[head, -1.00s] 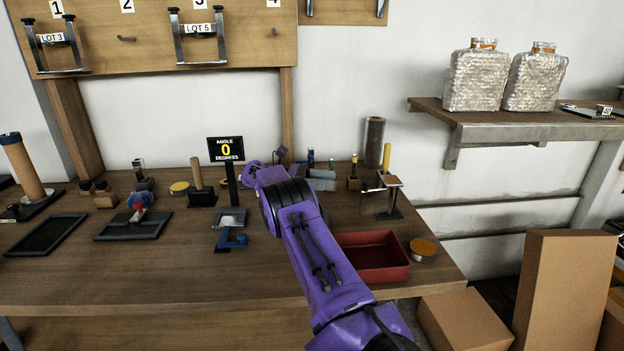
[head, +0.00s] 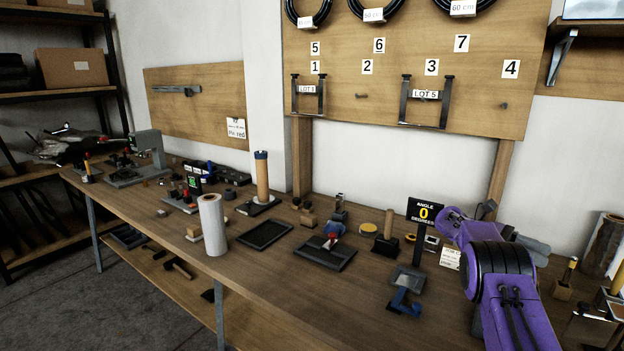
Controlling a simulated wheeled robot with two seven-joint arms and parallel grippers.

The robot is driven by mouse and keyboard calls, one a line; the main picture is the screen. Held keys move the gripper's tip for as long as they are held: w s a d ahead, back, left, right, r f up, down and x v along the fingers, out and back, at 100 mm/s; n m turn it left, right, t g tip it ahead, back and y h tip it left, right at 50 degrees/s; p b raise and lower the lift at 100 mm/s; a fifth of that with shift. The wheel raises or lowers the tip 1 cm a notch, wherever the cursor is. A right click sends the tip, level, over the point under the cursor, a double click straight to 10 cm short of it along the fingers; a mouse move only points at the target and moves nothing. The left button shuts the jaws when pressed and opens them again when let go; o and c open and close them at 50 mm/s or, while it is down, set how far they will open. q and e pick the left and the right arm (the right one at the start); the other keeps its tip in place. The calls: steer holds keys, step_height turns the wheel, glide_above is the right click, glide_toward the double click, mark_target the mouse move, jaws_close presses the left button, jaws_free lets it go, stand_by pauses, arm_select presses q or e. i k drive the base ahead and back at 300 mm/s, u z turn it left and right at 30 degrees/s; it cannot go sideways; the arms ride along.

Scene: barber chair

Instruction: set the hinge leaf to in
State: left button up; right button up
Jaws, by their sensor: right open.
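A small device on the bench has a grey plate (head: 408,279) and a blue bracket (head: 404,303). A black sign (head: 424,213) reading "ANGLE 0 DEGREES" stands just behind it. I cannot tell for sure which part is the hinge leaf; the grey plate lies roughly flat. My right arm comes in from the lower right, and its purple end with the right gripper (head: 452,219) is above the bench, right of the sign and apart from the device. The fingers hardly show, but the gripper is open. My left gripper is not in view.
Left of the device are a dark mat with a blue-and-red item (head: 329,245), an empty black tray (head: 265,234) and a white roll (head: 213,225). A pegboard (head: 400,70) hangs behind. A wood-handled tool (head: 386,233) stands near the sign. Bare bench lies in front.

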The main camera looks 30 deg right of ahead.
mark_target(606, 333)
steer(key=k, duration=2)
